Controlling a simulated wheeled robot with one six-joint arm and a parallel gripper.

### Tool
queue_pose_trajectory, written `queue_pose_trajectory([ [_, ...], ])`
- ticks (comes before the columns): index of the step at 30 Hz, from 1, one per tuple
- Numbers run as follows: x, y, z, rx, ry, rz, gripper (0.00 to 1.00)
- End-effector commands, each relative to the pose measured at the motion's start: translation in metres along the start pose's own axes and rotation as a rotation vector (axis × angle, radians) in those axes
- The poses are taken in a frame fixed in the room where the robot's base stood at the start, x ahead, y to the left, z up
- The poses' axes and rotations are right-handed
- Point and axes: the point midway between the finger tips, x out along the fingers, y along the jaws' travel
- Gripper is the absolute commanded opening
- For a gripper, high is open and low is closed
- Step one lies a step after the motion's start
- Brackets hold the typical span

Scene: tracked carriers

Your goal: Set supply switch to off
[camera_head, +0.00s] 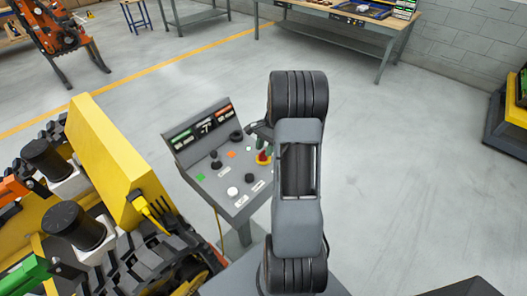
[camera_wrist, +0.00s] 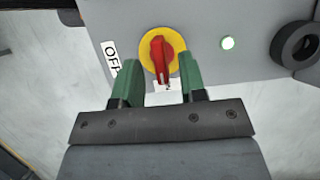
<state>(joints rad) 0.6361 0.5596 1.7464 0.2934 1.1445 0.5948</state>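The supply switch (camera_wrist: 162,56) is a red rotary handle on a yellow round plate, in the upper middle of the wrist view. Its handle stands nearly upright in that view. A white label reading "OFF" (camera_wrist: 112,58) lies to its left, and another label below it is partly hidden. My gripper (camera_wrist: 162,78) is open, with its green fingers apart on either side of the lower end of the handle. I cannot tell whether either finger touches it. In the head view the switch (camera_head: 263,157) shows red and yellow at the console's right, beside my arm.
The grey console (camera_head: 206,178) carries several knobs and buttons. A white light (camera_wrist: 228,43) and a black ring-shaped knob (camera_wrist: 297,45) lie right of the switch. A tracked yellow carrier (camera_head: 108,160) stands close left of the console.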

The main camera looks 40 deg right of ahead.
Motion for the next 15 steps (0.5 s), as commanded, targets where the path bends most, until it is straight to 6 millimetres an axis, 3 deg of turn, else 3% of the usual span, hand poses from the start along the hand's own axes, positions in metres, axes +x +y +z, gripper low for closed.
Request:
queue_pose_trajectory([
  [6,0.018,0.000,0.000,-0.001,0.000,0.001,0.38],
  [15,0.023,0.000,0.000,-0.001,0.000,0.001,0.38],
])
